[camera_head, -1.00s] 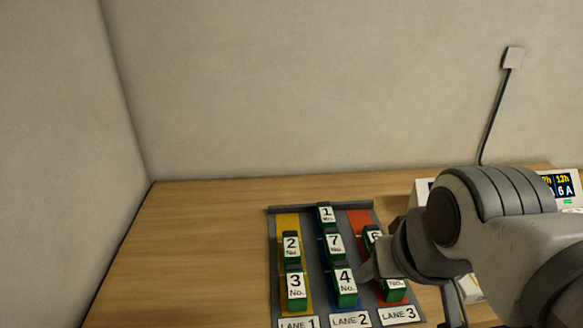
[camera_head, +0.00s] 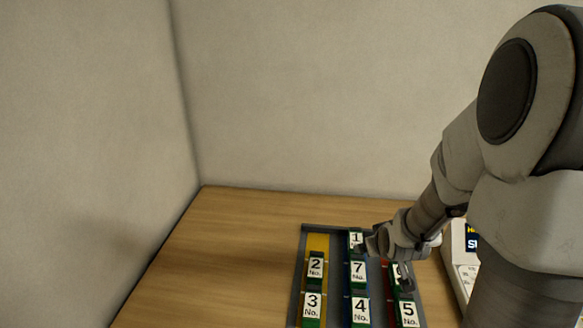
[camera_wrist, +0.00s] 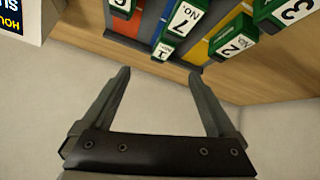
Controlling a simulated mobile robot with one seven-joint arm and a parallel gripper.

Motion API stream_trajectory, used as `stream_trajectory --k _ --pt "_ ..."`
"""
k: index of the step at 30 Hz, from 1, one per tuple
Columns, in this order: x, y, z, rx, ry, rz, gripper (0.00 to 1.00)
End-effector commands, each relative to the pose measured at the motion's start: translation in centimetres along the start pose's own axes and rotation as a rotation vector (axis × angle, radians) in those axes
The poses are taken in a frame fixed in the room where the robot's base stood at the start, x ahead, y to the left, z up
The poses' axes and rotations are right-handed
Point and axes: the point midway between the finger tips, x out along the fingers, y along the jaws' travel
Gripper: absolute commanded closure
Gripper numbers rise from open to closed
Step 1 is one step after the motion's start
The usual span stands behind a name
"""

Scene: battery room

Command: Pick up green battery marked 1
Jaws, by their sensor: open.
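The green battery marked 1 (camera_head: 356,239) stands at the far end of the blue middle lane of the rack (camera_head: 325,227). In the wrist view, which is upside down, this battery (camera_wrist: 162,51) appears just beyond the gap between my fingertips. My gripper (camera_head: 370,247) is beside the battery's right side in the head view, and its fingers partly overlap there. In the wrist view my gripper (camera_wrist: 160,73) is open with nothing between its fingers. I cannot tell whether a finger touches the battery.
Battery 7 (camera_head: 358,270) and battery 4 (camera_head: 360,309) stand nearer in the same lane. Batteries 2 (camera_head: 316,264) and 3 (camera_head: 312,304) are in the yellow lane, battery 5 (camera_head: 408,313) in the red one. A display device (camera_head: 465,262) is at right. The wooden table (camera_head: 220,250) is clear at left.

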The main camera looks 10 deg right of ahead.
Motion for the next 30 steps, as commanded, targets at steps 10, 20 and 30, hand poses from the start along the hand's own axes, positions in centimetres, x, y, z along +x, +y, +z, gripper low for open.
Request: stream_trajectory --k 10,20,30 --pt "3.7 0.1 4.3 0.033 0.182 -0.078 0.07" --pt "3.1 -0.5 5.0 0.154 0.374 -0.093 0.07" --pt "5.8 -0.5 4.1 0.170 0.407 -0.087 0.07"
